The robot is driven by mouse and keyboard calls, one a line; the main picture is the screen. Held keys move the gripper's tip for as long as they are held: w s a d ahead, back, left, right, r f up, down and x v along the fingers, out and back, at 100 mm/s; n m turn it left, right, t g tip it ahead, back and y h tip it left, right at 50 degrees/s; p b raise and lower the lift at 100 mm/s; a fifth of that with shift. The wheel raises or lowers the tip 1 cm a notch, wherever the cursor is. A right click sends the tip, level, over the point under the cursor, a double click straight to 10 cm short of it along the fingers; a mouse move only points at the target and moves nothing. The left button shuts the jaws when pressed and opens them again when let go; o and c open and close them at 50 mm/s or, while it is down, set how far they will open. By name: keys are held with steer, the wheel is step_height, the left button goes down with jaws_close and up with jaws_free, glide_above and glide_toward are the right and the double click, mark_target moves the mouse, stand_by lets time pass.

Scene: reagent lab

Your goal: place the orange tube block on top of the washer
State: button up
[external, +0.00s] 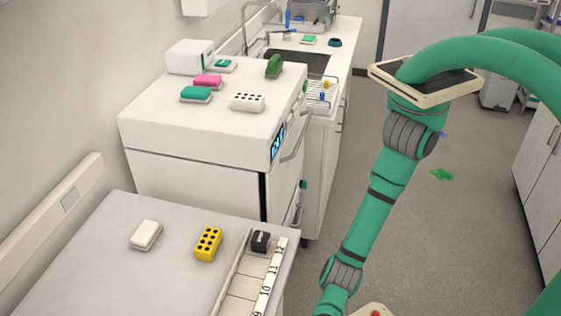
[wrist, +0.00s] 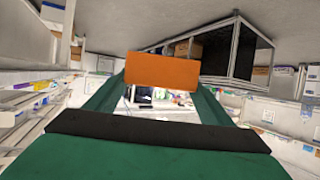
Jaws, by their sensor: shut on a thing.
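The orange tube block (wrist: 162,71) is in the wrist view, with a plain orange face towards the camera. My gripper (wrist: 162,85) is shut on it, with a green finger on each side. The washer (external: 220,150) is the white machine at the left of the external view, with a small lit display on its front. The gripper and the block do not show in the external view, so their place relative to the washer cannot be told.
On the washer top are a pink and green item (external: 208,80), a green and white item (external: 196,94), a white holed block (external: 248,102), a dark green object (external: 274,66) and a white box (external: 190,56). Its front top is bare. A yellow holed block (external: 208,243) stands on the bench.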

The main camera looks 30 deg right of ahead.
steer(key=w+a+r+m+t+y, duration=0.2)
steer(key=w+a+r+m, duration=0.1)
steer(key=w+a, duration=0.3)
steer(key=w+a+r+m+t+y, duration=0.2)
steer(key=w+a+r+y, duration=0.1)
steer(key=w+a+r, duration=0.3)
steer(key=w+a+r+m+t+y, duration=0.2)
steer(key=w+a+r+m, duration=0.1)
steer(key=w+a, duration=0.4)
steer(key=shift+w+r+m+y, duration=0.3)
steer(key=shift+w+r, duration=0.5)
steer(key=w+a+r+m+t, duration=0.2)
steer(key=w+m+t, duration=0.35)
steer(key=w, duration=0.95)
steer(key=w+a+r+m+t, duration=0.2)
steer(key=w+r+m+t, duration=0.3)
steer(key=w, duration=1)
steer(key=w+d+f+m+t+h, duration=0.1)
steer(key=w+d+m+t+h, duration=0.1)
steer(key=w, duration=0.8)
steer(key=w+d+f+m+t+h, duration=0.1)
steer(key=w+d+m+t, duration=0.3)
steer(key=w, duration=0.6)
steer(key=shift+d+f+t+h, duration=0.4)
steer(key=shift+d+t+h, duration=0.3)
steer(key=shift+d+t, duration=0.1)
steer(key=shift+f, duration=4.85)
